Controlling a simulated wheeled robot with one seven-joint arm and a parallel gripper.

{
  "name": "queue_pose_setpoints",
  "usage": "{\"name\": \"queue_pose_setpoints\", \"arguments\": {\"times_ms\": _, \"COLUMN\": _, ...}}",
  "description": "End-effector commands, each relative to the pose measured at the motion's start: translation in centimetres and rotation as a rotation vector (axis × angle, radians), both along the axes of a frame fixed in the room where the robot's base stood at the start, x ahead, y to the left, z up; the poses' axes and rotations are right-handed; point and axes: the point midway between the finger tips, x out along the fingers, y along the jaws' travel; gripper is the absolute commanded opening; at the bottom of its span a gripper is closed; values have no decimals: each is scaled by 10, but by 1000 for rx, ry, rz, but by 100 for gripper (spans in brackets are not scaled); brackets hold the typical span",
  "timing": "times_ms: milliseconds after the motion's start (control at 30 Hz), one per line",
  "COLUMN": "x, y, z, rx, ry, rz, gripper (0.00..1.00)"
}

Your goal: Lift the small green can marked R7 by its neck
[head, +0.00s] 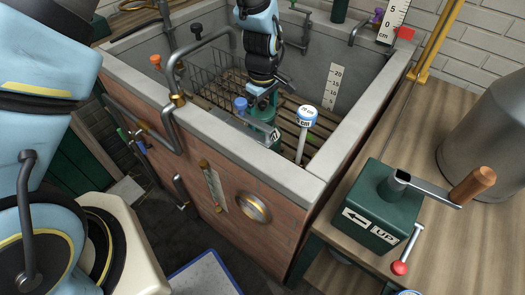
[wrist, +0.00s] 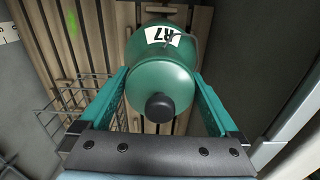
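The small green can marked R7 (wrist: 165,68) is in the wrist view between my gripper's two fingers. Its white R7 label faces up the picture and its black knob (wrist: 161,107) faces the camera. In the head view the can (head: 264,113) is inside the brick-sided tank, partly hidden by a grey lever and my gripper. My gripper (wrist: 160,80) is open, with one teal finger on each side of the can's shoulder. A small gap seems to show beside the fingers; contact is not clear. My gripper (head: 263,97) also shows at the can's top in the head view.
The tank's stone rim (head: 246,156) surrounds the can, with wooden slats (head: 232,82) beneath. A white post with a blue-banded cap (head: 306,116) stands right of the can. A wire basket (head: 208,75) is to the left.

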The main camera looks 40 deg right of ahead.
Motion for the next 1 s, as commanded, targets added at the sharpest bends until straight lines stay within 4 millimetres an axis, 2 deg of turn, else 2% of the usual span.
{"name": "queue_pose_setpoints", "arguments": {"times_ms": 67, "x": 0, "y": 0, "z": 0, "rx": 0, "ry": 0, "rz": 0, "gripper": 86}}
{"name": "queue_pose_setpoints", "arguments": {"times_ms": 833, "x": 0, "y": 0, "z": 0, "rx": 1, "ry": 0, "rz": 0, "gripper": 0}}
{"name": "queue_pose_setpoints", "arguments": {"times_ms": 1000, "x": 0, "y": -1, "z": 1, "rx": -1, "ry": 0, "rz": 0, "gripper": 0}}
